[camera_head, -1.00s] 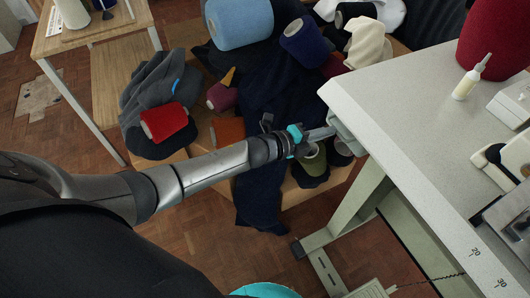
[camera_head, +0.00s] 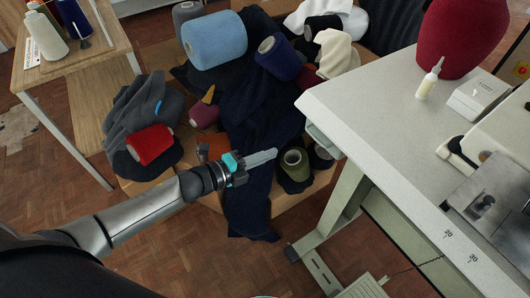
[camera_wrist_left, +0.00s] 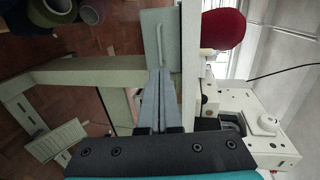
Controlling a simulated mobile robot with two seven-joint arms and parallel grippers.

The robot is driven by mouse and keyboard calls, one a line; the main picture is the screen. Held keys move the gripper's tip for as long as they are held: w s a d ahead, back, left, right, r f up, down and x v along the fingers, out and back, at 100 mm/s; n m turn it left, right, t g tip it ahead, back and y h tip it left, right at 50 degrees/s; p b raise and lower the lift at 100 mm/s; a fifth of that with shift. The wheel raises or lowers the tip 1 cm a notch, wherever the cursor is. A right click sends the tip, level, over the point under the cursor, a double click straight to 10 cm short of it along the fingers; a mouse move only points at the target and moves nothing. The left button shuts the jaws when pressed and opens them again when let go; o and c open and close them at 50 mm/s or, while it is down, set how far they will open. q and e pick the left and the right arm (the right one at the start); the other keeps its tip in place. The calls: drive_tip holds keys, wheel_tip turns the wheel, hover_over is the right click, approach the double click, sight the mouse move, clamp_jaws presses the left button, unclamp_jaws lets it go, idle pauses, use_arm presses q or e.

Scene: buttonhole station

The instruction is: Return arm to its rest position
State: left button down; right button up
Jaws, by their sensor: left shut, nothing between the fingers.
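My left arm (camera_head: 145,208) reaches in from the lower left in the head view. Its gripper (camera_head: 272,154) is shut and empty, in front of the dark cloth and yarn pile, left of the white sewing table (camera_head: 375,110) and apart from it. In the left wrist view the two grey fingers (camera_wrist_left: 154,85) lie together with nothing between them, with the table's edge and underside beyond. My right gripper is in neither view.
Yarn cones and cloth fill a low wooden platform, among them a red cone (camera_head: 150,145), a light blue cone (camera_head: 214,40) and an olive cone (camera_head: 295,164). A wooden side table (camera_head: 88,45) stands at upper left. A glue bottle (camera_head: 428,80) stands on the sewing table.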

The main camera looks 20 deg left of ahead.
use_arm(q)
drive_tip(key=shift+s+a, duration=0.15)
drive_tip(key=shift+s, duration=0.1)
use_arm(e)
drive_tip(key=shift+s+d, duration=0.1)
